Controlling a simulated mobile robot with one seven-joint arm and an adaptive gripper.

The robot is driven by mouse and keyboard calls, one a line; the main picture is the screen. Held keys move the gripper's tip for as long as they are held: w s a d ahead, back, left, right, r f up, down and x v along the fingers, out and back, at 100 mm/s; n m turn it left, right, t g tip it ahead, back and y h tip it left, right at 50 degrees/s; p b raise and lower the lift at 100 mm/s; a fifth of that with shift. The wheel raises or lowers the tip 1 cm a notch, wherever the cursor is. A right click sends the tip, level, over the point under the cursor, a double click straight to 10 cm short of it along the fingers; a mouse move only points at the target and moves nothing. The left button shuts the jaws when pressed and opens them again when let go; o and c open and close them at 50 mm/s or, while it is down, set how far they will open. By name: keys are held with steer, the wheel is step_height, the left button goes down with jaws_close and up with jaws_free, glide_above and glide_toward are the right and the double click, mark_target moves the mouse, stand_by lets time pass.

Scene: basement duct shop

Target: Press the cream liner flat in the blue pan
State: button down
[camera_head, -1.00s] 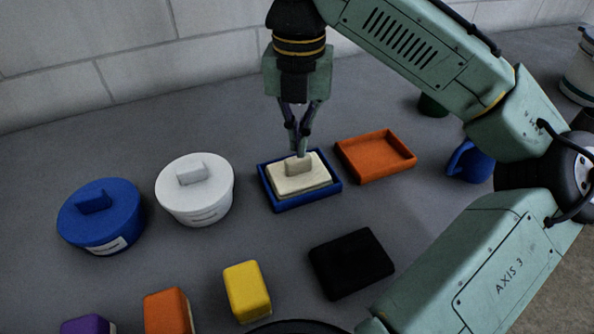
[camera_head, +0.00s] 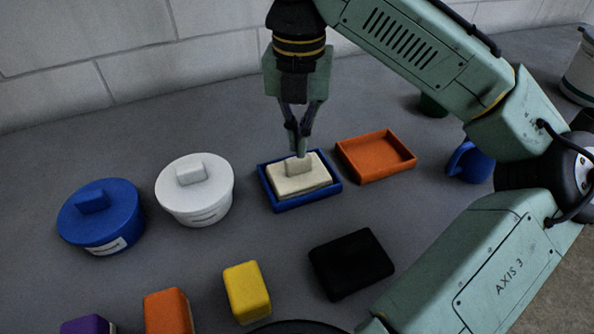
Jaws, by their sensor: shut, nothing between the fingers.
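The blue pan (camera_head: 283,207) sits on the grey counter in the middle of the view. The cream liner (camera_head: 311,182) lies inside it, with a raised cream block or handle on top. The liner's upper face stands at or a little above the pan's rim. My gripper (camera_head: 302,152) is shut and points down, with its fingertips right at the top of the raised cream part. I cannot tell whether they touch it. Nothing shows between the fingers.
An orange pan (camera_head: 375,176) stands close to the right of the blue pan. A white lidded pot (camera_head: 196,205) and a blue lidded pot (camera_head: 103,233) stand to the left. A black block (camera_head: 351,262), a yellow block (camera_head: 246,291) and an orange block (camera_head: 168,312) are in front. A blue mug (camera_head: 470,163) is at right.

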steer(key=shift+f+b, duration=0.4)
steer(key=shift+f, duration=0.65)
stand_by(0.5)
steer(key=shift+s+f+p, duration=0.1)
steer(key=shift+p, duration=0.4)
stand_by(1.9)
step_height(320, 180, up, 6)
steer(key=p, duration=0.6)
steer(key=shift+f+p, duration=0.1)
steer(key=shift+p, duration=0.2)
steer(key=shift+r, duration=1.15)
